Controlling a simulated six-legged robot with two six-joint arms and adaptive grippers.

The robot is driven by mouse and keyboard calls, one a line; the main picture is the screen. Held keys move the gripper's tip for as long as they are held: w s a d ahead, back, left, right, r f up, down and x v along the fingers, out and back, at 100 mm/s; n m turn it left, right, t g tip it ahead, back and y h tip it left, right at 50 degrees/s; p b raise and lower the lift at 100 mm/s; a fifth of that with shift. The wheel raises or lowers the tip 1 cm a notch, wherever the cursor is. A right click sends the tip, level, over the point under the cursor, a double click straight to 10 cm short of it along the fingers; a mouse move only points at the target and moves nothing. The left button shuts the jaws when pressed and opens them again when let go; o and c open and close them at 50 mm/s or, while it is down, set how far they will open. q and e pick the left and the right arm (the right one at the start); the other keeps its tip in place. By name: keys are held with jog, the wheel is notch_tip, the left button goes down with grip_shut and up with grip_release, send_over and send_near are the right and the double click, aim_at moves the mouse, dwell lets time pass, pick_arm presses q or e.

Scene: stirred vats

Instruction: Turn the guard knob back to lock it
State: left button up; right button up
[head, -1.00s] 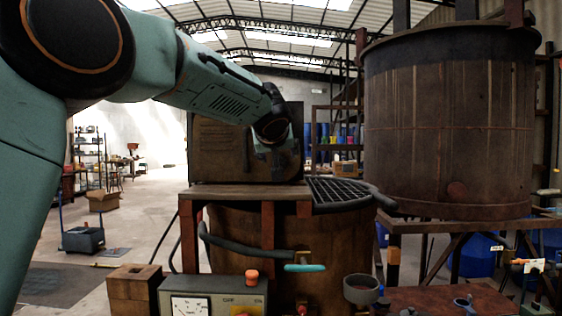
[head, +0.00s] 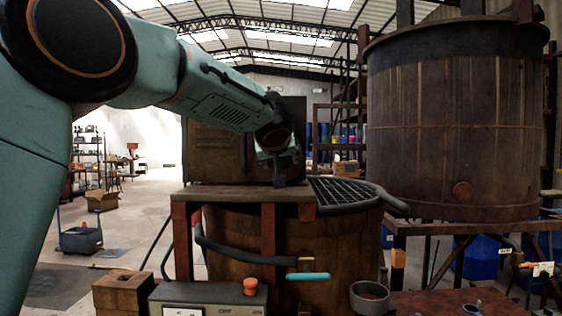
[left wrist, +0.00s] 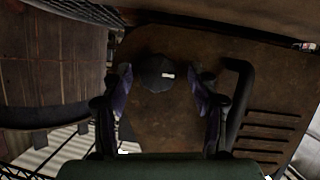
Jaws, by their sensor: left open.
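The knob (left wrist: 153,73) is dark and round with a small white mark, on a rusty brown panel (left wrist: 185,125) in the left wrist view. My left gripper (left wrist: 163,88) is open, with one finger on either side of the knob. I cannot tell whether the fingers touch it. In the head view my left gripper (head: 279,165) is in front of the right side of the brown metal box (head: 215,150), and the knob cannot be made out there. My right gripper is not in view.
A black handle (left wrist: 236,100) stands close to the right finger in the wrist view. Below the box are a black grate (head: 345,192) and a lever with a teal grip (head: 307,277). A control box with an orange button (head: 250,287) is in front. A large vat (head: 455,130) stands right.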

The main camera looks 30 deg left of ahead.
pick_arm(q)
jog(key=shift+s+d+r, duration=0.15)
jog(key=shift+d+r, duration=0.05)
jog(key=shift+d, duration=0.1)
jog(key=shift+w+a+f, duration=0.2)
jog(key=shift+w, duration=0.05)
jog(key=shift+a+f, duration=0.1)
jog(key=shift+c, duration=0.7)
jog(key=shift+s+d+r, duration=0.25)
jog(key=c, duration=0.6)
jog(key=shift+w+a+f, duration=0.1)
jog(key=c, duration=0.4)
